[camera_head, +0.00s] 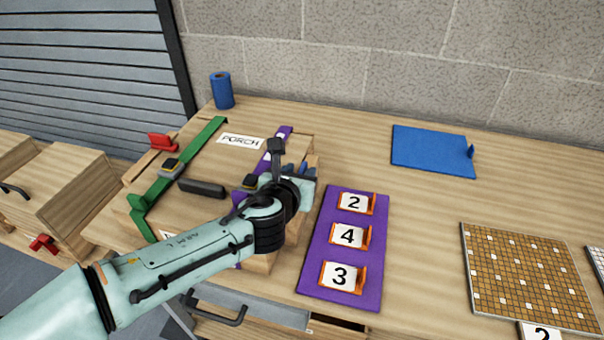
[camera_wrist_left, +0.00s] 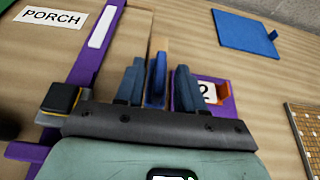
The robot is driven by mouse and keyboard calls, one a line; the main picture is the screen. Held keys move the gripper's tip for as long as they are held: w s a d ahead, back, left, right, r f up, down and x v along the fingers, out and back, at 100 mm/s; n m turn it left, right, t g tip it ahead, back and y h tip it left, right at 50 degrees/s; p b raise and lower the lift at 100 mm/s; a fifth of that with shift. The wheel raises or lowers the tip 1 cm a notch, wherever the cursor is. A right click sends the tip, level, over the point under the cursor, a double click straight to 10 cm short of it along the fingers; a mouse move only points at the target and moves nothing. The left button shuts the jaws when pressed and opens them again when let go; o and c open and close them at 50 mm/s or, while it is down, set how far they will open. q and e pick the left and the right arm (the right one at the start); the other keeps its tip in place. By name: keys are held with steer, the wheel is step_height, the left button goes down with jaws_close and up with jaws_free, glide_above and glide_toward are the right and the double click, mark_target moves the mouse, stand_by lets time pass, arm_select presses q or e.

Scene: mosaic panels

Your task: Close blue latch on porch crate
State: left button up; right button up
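The porch crate (camera_head: 205,165) sits on the left part of the bench, with a "PORCH" label (camera_head: 241,141) on its lid; the label also shows in the wrist view (camera_wrist_left: 52,17). The blue latch (camera_wrist_left: 155,82) is on the crate's right side, standing up between my left gripper's fingers. My left gripper (camera_wrist_left: 158,85) is open, one dark finger on each side of the latch, with narrow gaps visible. In the head view my left gripper (camera_head: 304,169) is at the crate's right side and partly hides the latch. My right gripper is not in view.
Green (camera_head: 184,160) and purple (camera_head: 281,140) straps with buckles cross the crate. A red latch (camera_head: 162,142) is on its left side. A purple panel (camera_head: 316,250) with numbered tiles lies right of it. A blue panel (camera_head: 420,148) and a mosaic panel (camera_head: 520,275) lie farther right.

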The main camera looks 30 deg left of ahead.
arm_select(q)
steer(key=shift+x, duration=1.05)
jaws_close()
